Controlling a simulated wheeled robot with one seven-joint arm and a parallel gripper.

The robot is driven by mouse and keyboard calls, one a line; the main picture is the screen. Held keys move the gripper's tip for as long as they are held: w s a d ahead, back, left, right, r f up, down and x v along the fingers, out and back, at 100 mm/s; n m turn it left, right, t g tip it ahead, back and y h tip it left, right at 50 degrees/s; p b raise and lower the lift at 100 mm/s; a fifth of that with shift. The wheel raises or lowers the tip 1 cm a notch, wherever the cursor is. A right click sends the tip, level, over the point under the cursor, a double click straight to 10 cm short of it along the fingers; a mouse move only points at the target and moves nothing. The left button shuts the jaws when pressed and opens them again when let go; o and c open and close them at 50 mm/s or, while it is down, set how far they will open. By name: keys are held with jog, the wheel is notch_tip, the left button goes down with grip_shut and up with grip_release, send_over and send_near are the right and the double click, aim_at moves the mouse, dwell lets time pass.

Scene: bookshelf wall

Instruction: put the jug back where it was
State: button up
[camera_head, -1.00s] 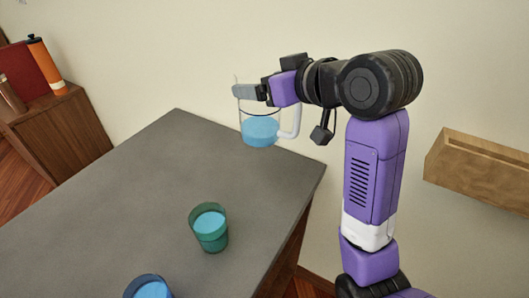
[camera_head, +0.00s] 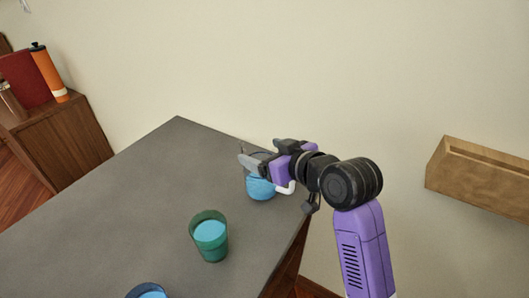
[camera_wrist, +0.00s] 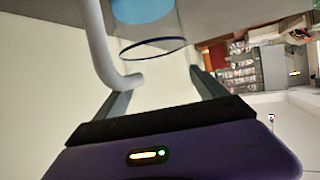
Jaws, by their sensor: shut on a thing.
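The jug (camera_head: 262,189) is clear with blue liquid and a white handle. In the head view it is upright, low at the table's far right part, partly hidden by my gripper (camera_head: 252,160). My gripper is shut on the jug near its top. I cannot tell whether its base touches the grey table (camera_head: 140,200). In the wrist view the jug's rim (camera_wrist: 153,48) lies between my fingers, with the handle to the left.
A green cup (camera_head: 209,237) with blue liquid stands in front of the jug. A blue cup (camera_head: 148,291) is cut off at the bottom edge. A wooden wall ledge (camera_head: 480,178) is at right. The table's left part is clear. An orange bottle (camera_head: 48,72) stands on a cabinet behind left.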

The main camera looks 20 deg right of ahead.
jog(key=shift+f, duration=0.2)
jog(key=o, duration=2)
jog(key=v, duration=1.2)
